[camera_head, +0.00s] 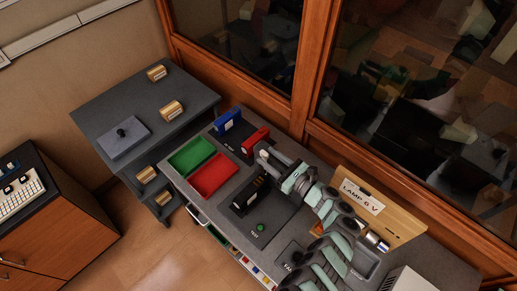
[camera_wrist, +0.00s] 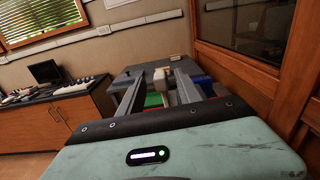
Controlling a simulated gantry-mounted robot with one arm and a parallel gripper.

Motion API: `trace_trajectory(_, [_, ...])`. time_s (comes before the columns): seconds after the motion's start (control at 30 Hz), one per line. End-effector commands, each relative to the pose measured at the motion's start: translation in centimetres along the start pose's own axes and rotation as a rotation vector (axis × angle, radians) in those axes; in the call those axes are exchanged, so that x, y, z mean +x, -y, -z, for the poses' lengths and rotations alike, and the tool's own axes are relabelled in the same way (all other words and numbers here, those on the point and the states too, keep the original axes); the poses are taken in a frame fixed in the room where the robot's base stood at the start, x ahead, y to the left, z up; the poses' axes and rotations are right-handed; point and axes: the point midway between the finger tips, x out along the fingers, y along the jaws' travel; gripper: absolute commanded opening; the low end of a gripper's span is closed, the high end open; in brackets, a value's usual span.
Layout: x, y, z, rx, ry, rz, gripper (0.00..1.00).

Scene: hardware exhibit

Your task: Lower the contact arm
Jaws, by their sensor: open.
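My gripper (camera_head: 267,157) is open over the grey bench, just to the right of a red block (camera_head: 254,141). In the wrist view my gripper (camera_wrist: 160,76) shows two separated fingers with nothing clearly held. A black fixture (camera_head: 248,196) stands on the bench below and left of the gripper, beside a green button (camera_head: 261,227) marked TEST. I cannot clearly make out the contact arm; it may be part of this fixture or be hidden by my gripper. A wooden board (camera_head: 385,215) labelled "LAMP 6 V" stands behind my arm.
A green tray (camera_head: 191,156) and a red tray (camera_head: 213,177) lie left of the fixture. A blue block (camera_head: 227,121) stands behind. A wood-framed glass partition (camera_head: 308,70) bounds the back.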

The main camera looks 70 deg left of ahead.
Motion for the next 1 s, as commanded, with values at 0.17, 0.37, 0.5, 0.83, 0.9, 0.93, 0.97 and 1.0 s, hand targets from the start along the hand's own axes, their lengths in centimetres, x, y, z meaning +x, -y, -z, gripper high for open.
trace_trajectory(0.17, [3.3,0.0,0.1,0.0,-0.002,-0.001,0.41])
trace_trajectory(0.37, [5.2,0.0,0.0,-0.001,-0.001,-0.001,0.41])
trace_trajectory(0.5, [5.6,0.1,0.0,-0.001,-0.001,0.001,0.41])
trace_trajectory(0.83, [5.5,0.1,0.0,-0.001,-0.002,0.002,0.3])
trace_trajectory(0.9, [5.5,0.1,0.0,-0.001,-0.002,0.002,0.25])
trace_trajectory(0.93, [5.5,0.1,0.0,-0.001,-0.002,0.002,0.22])
trace_trajectory(0.97, [5.5,0.1,0.0,-0.001,-0.002,0.002,0.2])
trace_trajectory(1.0, [5.5,0.1,0.0,-0.001,-0.002,0.002,0.16])
